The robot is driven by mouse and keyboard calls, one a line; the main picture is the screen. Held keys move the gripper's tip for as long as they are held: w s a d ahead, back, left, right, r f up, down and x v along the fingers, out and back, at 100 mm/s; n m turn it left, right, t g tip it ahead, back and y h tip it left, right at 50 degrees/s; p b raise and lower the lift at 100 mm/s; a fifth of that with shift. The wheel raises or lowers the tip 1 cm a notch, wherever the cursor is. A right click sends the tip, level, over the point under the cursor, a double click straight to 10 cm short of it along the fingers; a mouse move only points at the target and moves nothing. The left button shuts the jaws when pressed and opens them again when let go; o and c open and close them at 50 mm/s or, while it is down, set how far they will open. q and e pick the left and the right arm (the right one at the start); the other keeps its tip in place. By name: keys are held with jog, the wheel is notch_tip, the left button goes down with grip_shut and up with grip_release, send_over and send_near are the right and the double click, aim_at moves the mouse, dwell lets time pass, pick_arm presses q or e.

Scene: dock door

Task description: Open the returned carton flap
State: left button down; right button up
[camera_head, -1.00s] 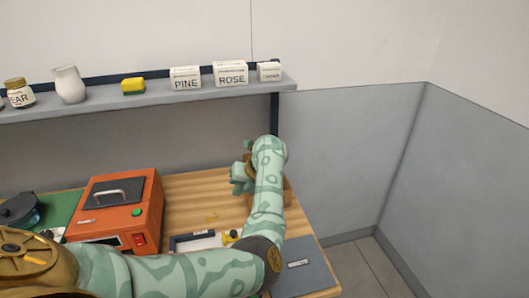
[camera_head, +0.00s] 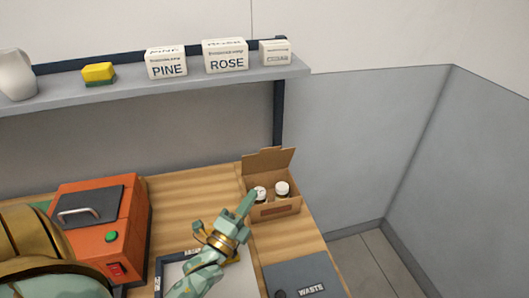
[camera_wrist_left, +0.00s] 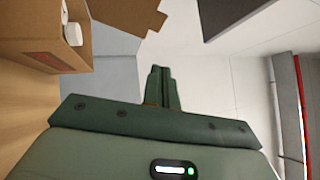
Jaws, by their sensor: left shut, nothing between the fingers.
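The carton (camera_head: 274,209) is a small brown cardboard box at the right end of the wooden table, with its back flap (camera_head: 268,161) standing up. Two white-capped jars (camera_head: 282,188) stand inside it. In the left wrist view the carton (camera_wrist_left: 35,45) is at the upper left, with a raised flap (camera_wrist_left: 128,14) beside it. My left gripper (camera_head: 248,203) is just left of the carton's front in the head view, its fingers together and empty. The fingers (camera_wrist_left: 161,75) also show closed in the wrist view. My right gripper is not in view.
An orange machine (camera_head: 105,235) with a handled dark lid stands left on the table. A framed white tray (camera_head: 190,275) and a grey WASTE panel (camera_head: 300,278) lie in front. A shelf (camera_head: 190,88) above holds boxes, a sponge and a jug.

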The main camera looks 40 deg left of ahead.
pick_arm(q)
jog(key=m, duration=0.2)
send_near(274, 149)
jog(key=w+d+r, duration=0.1)
jog(key=w+d, duration=0.1)
jog(key=w, duration=0.1)
jog(key=shift+w+a+r+g+p, duration=0.35)
jog(key=shift+w+a+p, duration=0.2)
jog(key=shift+w+a, duration=0.25)
jog(key=shift+w+a+r, duration=0.25)
jog(key=shift+w+a, duration=0.1)
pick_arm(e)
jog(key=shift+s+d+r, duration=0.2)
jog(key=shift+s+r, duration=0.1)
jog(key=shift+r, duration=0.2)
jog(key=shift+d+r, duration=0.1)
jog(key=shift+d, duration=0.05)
